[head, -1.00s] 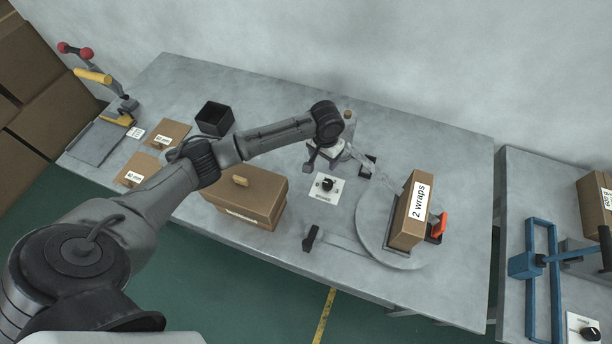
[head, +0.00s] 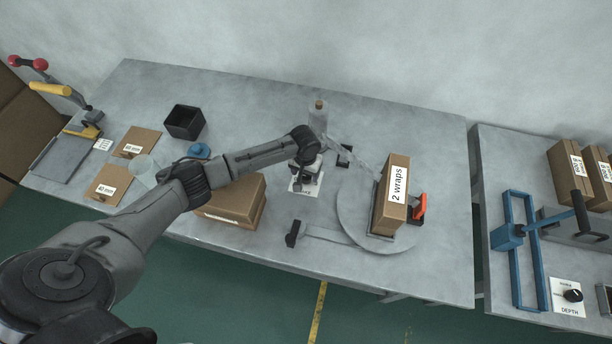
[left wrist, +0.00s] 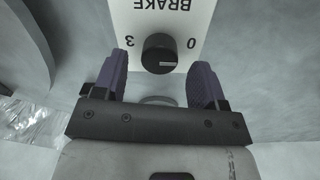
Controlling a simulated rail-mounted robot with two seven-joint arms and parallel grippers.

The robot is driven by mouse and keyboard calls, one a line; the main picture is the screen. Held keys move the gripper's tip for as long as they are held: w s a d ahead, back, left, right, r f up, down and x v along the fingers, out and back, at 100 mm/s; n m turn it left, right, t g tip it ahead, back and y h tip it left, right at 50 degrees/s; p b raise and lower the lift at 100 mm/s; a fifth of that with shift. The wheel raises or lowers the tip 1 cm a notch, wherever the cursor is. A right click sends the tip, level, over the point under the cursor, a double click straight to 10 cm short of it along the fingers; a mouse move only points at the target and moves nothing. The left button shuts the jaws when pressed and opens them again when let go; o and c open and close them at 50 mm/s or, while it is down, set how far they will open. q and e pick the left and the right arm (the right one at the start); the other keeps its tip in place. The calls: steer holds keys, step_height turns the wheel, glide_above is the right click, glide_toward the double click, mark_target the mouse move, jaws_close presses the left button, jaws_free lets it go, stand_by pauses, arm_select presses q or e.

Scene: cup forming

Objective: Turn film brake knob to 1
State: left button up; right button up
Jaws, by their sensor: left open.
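The film brake knob (left wrist: 160,55) is black and round. It sits on a white plate (left wrist: 190,14) marked BRAKE, which appears upside down in the left wrist view, with 3 to the left and 0 to the right. Its pale pointer line lies toward the right, on the 0 side. My left gripper (left wrist: 160,68) is open, with one purple finger on each side of the knob and gaps between. In the head view my left gripper (head: 306,170) is over the plate (head: 308,186) and hides the knob. My right gripper is not in view.
A film roll post (head: 318,118) stands behind the gripper. A round turntable (head: 352,215) bears a carton labelled "2 wraps" (head: 392,195). A brown box (head: 235,205) lies left of the plate. A black bin (head: 184,122) stands farther left. A black-ended lever (head: 295,233) is in front.

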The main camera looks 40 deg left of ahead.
arm_select(q)
steer(key=shift+f, duration=1.1)
steer(key=shift+c, duration=0.5)
steer(key=shift+c, duration=0.7)
steer(key=c, duration=0.7)
steer(key=shift+r, duration=0.1)
